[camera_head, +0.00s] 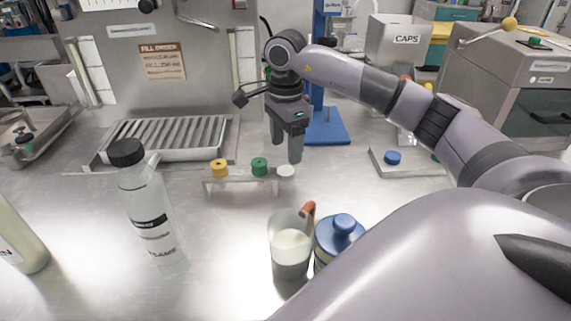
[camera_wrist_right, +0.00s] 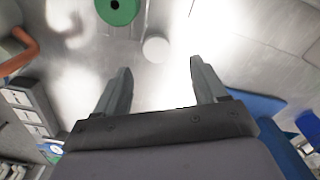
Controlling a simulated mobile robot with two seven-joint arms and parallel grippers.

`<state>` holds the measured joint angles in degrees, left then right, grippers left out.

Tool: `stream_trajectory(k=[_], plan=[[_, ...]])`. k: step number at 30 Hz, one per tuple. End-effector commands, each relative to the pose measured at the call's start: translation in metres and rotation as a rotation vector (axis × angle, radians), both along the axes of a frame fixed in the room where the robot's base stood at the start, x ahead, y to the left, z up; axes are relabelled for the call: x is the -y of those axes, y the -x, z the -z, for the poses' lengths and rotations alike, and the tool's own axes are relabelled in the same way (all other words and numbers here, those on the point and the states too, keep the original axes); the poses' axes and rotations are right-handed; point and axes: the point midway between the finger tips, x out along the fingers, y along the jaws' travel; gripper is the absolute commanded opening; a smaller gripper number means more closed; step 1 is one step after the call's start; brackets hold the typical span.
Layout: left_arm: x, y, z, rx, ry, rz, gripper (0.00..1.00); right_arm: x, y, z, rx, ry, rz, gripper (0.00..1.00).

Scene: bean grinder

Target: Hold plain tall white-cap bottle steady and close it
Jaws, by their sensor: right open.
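The white cap (camera_head: 286,171) sits at the right end of a small clear rack (camera_head: 235,187); it also shows in the right wrist view (camera_wrist_right: 156,49). My right gripper (camera_head: 286,152) is open and empty, fingers pointing down close to the white cap. In the right wrist view, the cap lies just beyond the gap between the open fingertips (camera_wrist_right: 160,68). A pale bottle (camera_head: 22,240) with a label ending in "IN" is cut off at the lower left edge; its top is out of view. My left gripper is not in view.
Yellow (camera_head: 219,168) and green (camera_head: 259,167) caps share the rack. A clear black-capped bottle (camera_head: 150,215) stands left of centre. A cup with white contents (camera_head: 290,246) and a blue-lidded jar (camera_head: 340,235) stand in front. A slatted tray (camera_head: 170,140) lies behind.

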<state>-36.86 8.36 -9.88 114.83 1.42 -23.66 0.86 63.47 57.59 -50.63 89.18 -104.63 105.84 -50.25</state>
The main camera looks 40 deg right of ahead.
Motion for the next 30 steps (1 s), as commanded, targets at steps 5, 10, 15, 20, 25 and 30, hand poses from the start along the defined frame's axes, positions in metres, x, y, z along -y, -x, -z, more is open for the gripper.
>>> stream_trajectory(k=[5,10,15,20,25,30], plan=[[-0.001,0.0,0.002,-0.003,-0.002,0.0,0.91,0.0,0.0,0.005,0.0,0.0,0.0,0.71],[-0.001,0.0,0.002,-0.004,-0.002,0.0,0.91,0.0,0.001,0.007,-0.001,0.001,0.0,0.71],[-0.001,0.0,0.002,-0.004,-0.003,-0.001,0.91,-0.001,0.004,0.03,-0.004,0.001,0.0,0.71],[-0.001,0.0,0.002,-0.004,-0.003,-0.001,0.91,-0.001,0.005,0.052,-0.003,0.0,0.0,0.71],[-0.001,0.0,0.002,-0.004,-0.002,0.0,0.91,-0.001,0.004,0.058,0.0,0.0,-0.001,0.71],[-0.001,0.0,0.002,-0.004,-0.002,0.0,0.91,-0.001,0.004,0.057,0.001,0.0,0.0,0.71]])
